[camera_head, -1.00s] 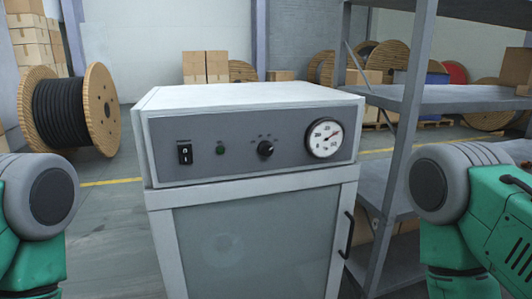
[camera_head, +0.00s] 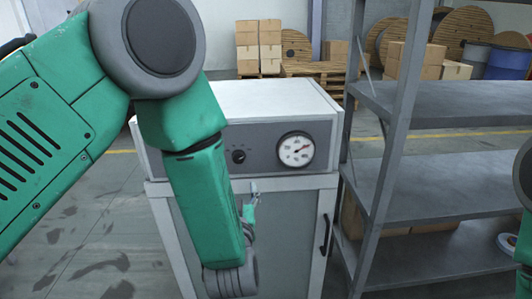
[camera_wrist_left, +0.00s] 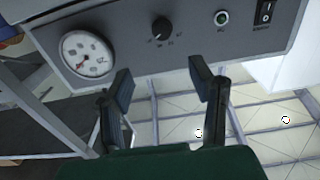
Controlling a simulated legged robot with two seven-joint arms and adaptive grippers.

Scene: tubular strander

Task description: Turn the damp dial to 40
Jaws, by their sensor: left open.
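The damp dial appears to be the small black knob on the grey panel of the white cabinet. It shows in the head view (camera_head: 239,156) and at the top of the left wrist view (camera_wrist_left: 160,27). Its setting is too small to read. My left gripper (camera_head: 254,188) is in front of the cabinet, below the knob, partly hidden by my left forearm. In the left wrist view its two fingers (camera_wrist_left: 162,80) are spread and empty, with the knob beyond them, apart from both. My right gripper is out of view.
A round white gauge (camera_head: 296,149) sits beside the knob. The wrist view also shows a green lamp (camera_wrist_left: 221,18) and black switch (camera_wrist_left: 264,13). The cabinet door has a black handle (camera_head: 325,234). A grey metal shelf (camera_head: 440,174) stands close on the right.

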